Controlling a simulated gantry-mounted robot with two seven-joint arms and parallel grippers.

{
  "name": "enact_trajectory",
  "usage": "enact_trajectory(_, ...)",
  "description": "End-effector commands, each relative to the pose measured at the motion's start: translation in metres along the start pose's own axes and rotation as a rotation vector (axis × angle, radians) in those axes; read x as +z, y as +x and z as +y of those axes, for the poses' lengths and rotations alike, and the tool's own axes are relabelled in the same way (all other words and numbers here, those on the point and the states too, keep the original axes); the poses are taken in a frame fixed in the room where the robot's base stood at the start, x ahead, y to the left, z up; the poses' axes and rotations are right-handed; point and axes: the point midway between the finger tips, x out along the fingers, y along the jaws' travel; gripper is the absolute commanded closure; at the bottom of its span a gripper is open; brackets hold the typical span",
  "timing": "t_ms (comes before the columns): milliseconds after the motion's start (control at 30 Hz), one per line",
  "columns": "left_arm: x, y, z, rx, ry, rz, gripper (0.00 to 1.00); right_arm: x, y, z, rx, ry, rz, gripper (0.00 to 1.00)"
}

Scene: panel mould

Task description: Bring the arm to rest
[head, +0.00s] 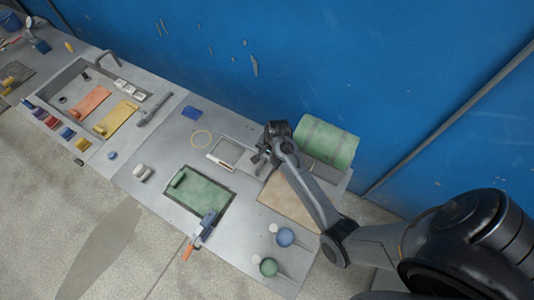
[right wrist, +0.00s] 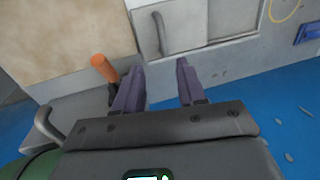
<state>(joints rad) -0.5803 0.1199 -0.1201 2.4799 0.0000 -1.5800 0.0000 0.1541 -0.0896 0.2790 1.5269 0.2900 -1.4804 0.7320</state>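My right arm reaches in from the right of the head view. Its gripper (head: 262,157) is above the bench, beside a small pale grey lidded box (head: 226,152). In the right wrist view the two purple fingers of the right gripper (right wrist: 158,82) stand apart with nothing between them. The pale box with its grey handle (right wrist: 158,34) lies just beyond the fingertips. An orange-handled tool (right wrist: 104,68) shows beside the left finger. My left gripper is in neither view.
A tan board (head: 288,200) lies below my forearm.

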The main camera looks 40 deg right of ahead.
Motion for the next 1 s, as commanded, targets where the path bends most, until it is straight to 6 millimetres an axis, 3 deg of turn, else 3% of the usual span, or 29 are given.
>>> enact_trajectory(567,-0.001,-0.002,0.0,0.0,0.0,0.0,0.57,0.001,-0.005,0.006,0.001,-0.051,0.016,0.6)
enact_trajectory(767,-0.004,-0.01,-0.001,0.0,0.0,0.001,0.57,0.016,-0.039,0.039,0.006,-0.355,0.087,0.6)
enact_trajectory(1000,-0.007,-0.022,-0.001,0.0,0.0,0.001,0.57,0.083,-0.108,0.092,0.01,-0.941,0.142,0.6)
